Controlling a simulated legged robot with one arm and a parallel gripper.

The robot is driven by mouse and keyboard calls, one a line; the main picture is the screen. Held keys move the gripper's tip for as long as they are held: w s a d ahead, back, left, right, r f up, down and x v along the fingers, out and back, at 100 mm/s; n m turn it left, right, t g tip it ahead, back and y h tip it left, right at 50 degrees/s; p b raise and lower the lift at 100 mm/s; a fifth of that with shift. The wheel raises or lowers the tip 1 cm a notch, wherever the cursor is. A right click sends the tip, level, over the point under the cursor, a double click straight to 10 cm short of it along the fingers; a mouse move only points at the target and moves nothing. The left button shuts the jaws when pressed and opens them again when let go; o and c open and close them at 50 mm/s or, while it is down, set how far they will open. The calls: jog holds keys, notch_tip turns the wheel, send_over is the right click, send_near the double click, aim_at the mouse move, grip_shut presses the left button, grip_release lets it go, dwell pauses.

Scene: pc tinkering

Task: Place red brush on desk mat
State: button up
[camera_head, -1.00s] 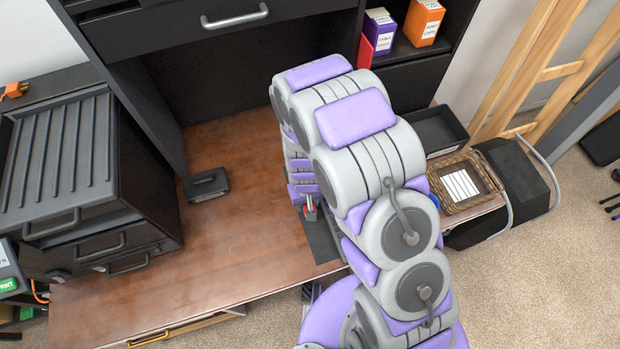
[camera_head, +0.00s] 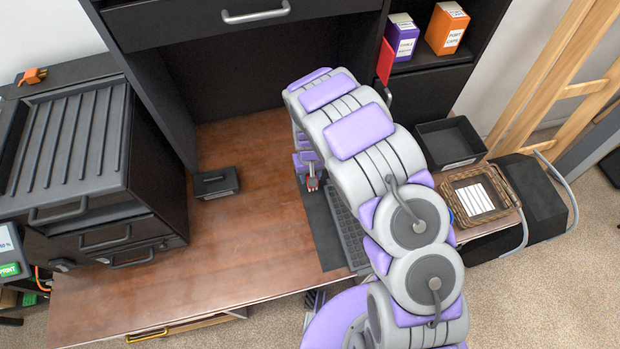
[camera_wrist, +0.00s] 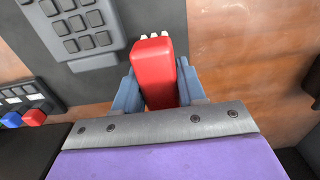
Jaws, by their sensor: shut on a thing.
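The red brush (camera_wrist: 155,75), with pale bristles at its far end, is gripped between the blue-grey fingers of my gripper (camera_wrist: 158,90) in the wrist view. In the head view a small bit of the red brush (camera_head: 312,184) shows at my gripper (camera_head: 311,178), beside the arm. The dark desk mat (camera_head: 324,232) lies on the wooden desk, partly hidden by my arm. In the wrist view the brush overlaps the grey mat (camera_wrist: 120,85); whether it touches the mat cannot be told.
A keyboard (camera_head: 350,235) lies on the mat, half hidden. A small black box (camera_head: 215,183) sits left on the desk (camera_head: 200,255). A black drawer unit (camera_head: 80,170) stands far left. A black tray (camera_head: 450,143) and a wicker basket (camera_head: 455,215) are at right. The desk's left-middle is clear.

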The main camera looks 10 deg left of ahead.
notch_tip(320, 180, down, 3)
jog(key=shift+r, duration=0.3)
jog(key=shift+c, duration=0.4)
jog(key=o, duration=1.1)
